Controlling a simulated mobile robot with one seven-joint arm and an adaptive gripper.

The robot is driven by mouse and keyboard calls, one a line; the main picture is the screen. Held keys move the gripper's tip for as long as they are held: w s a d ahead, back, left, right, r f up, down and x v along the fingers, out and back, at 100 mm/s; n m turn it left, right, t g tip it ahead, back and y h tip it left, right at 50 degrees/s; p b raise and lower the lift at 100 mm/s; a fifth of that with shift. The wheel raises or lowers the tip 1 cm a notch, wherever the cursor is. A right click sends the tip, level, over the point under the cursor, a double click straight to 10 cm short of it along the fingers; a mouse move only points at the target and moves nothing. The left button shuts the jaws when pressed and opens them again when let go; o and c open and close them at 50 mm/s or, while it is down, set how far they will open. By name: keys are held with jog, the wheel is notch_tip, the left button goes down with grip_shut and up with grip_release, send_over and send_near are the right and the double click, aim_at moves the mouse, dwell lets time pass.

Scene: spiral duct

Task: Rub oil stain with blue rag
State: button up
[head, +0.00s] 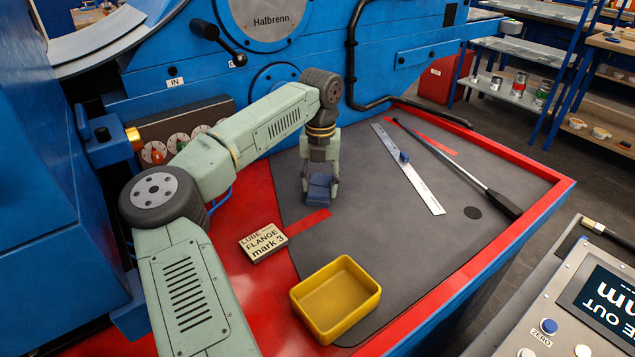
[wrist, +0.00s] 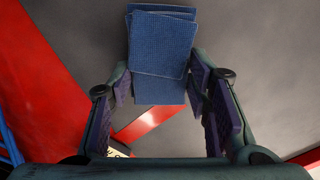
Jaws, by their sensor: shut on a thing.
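The blue rag (head: 319,188) is a folded, layered cloth at the lower end of my gripper (head: 320,176), over the dark grey mat. In the wrist view the rag (wrist: 162,42) shows between and beyond the fingertips. My gripper (wrist: 160,82) is shut on it, the fingers standing wide around its width. I cannot tell whether the rag touches the mat. The oil stain (head: 473,213) is a small dark round spot on the right part of the mat, well to the right of my gripper.
A yellow tray (head: 335,298) and a labelled block (head: 263,242) are nearer. The mat (head: 400,250) is clear in front of the ruler.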

jog(key=shift+s+d, duration=0.25)
jog(key=shift+s, duration=0.05)
notch_tip(320, 180, up, 3)
jog(key=shift+s+f+p, duration=0.1)
jog(key=shift+p, duration=0.6)
jog(key=shift+r+p, duration=1.75)
jog(key=shift+r, duration=0.95)
